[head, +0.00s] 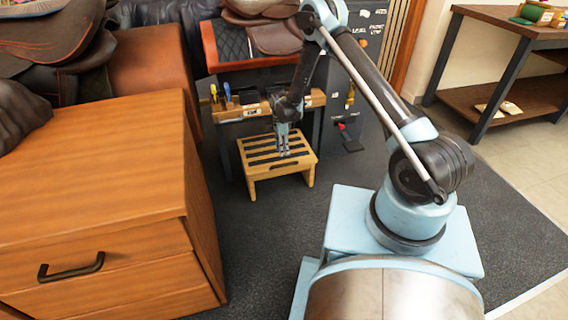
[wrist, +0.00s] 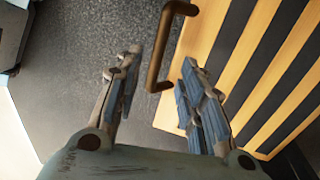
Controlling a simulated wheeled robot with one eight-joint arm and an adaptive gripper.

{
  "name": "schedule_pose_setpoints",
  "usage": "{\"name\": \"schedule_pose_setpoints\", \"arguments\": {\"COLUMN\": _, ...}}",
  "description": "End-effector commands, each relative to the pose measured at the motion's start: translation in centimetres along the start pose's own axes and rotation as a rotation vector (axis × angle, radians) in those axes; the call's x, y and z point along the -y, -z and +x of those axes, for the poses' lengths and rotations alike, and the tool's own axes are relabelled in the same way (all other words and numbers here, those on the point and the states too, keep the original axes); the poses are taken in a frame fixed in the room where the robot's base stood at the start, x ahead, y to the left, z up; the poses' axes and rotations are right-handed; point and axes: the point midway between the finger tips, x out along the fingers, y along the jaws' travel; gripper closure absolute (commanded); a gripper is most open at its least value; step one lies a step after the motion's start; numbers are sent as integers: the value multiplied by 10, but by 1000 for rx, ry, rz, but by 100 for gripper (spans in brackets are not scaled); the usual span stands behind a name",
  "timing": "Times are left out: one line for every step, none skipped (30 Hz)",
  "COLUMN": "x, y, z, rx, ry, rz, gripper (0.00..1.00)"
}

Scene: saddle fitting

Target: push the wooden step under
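The wooden step (head: 266,168) stands on the dark floor mat in the head view, a low light-wood stool with black strips on its top. My gripper (head: 283,150) points down over its top; from the head view I cannot tell whether it touches. In the wrist view the striped step (wrist: 262,70) fills the right side. There my gripper (wrist: 160,68) is open, its two fingers apart with nothing held. A brown bar handle (wrist: 162,45) at the step's edge lies between and beyond the fingertips. The right finger overlaps the step's edge in the picture.
A dark stand (head: 225,85) with a wooden tool ledge (head: 240,112) and a saddle (head: 275,35) is right behind the step. A wooden drawer cabinet (head: 95,165) stands at left, a workbench (head: 510,60) at far right. The mat (head: 250,235) in front of the step is clear.

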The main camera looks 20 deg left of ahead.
Motion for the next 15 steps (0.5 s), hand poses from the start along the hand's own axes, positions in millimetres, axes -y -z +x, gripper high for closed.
{"name": "schedule_pose_setpoints", "arguments": {"x": 0, "y": 0, "z": 10, "rx": 0, "ry": 0, "rz": 0, "gripper": 64}}
{"name": "schedule_pose_setpoints", "arguments": {"x": 0, "y": 0, "z": 15, "rx": 0, "ry": 0, "rz": 0, "gripper": 64}}
{"name": "schedule_pose_setpoints", "arguments": {"x": 0, "y": 0, "z": 21, "rx": 0, "ry": 0, "rz": 0, "gripper": 64}}
{"name": "schedule_pose_setpoints", "arguments": {"x": 0, "y": 0, "z": 26, "rx": 0, "ry": 0, "rz": 0, "gripper": 64}}
{"name": "schedule_pose_setpoints", "arguments": {"x": 0, "y": 0, "z": 31, "rx": 0, "ry": 0, "rz": 0, "gripper": 64}}
{"name": "schedule_pose_setpoints", "arguments": {"x": 0, "y": 0, "z": 38, "rx": 0, "ry": 0, "rz": 0, "gripper": 64}}
{"name": "schedule_pose_setpoints", "arguments": {"x": 0, "y": 0, "z": 42, "rx": 0, "ry": 0, "rz": 0, "gripper": 64}}
{"name": "schedule_pose_setpoints", "arguments": {"x": 0, "y": 0, "z": 46, "rx": 0, "ry": 0, "rz": 0, "gripper": 64}}
{"name": "schedule_pose_setpoints", "arguments": {"x": 0, "y": 0, "z": 52, "rx": 0, "ry": 0, "rz": 0, "gripper": 64}}
{"name": "schedule_pose_setpoints", "arguments": {"x": 0, "y": 0, "z": 55, "rx": 0, "ry": 0, "rz": 0, "gripper": 64}}
{"name": "schedule_pose_setpoints", "arguments": {"x": 0, "y": 0, "z": 58, "rx": 0, "ry": 0, "rz": 0, "gripper": 64}}
{"name": "schedule_pose_setpoints", "arguments": {"x": 0, "y": 0, "z": 62, "rx": 0, "ry": 0, "rz": 0, "gripper": 64}}
{"name": "schedule_pose_setpoints", "arguments": {"x": 0, "y": 0, "z": 65, "rx": 0, "ry": 0, "rz": 0, "gripper": 64}}
{"name": "schedule_pose_setpoints", "arguments": {"x": 0, "y": 0, "z": 68, "rx": 0, "ry": 0, "rz": 0, "gripper": 64}}
{"name": "schedule_pose_setpoints", "arguments": {"x": 0, "y": 0, "z": 70, "rx": 0, "ry": 0, "rz": 0, "gripper": 64}}
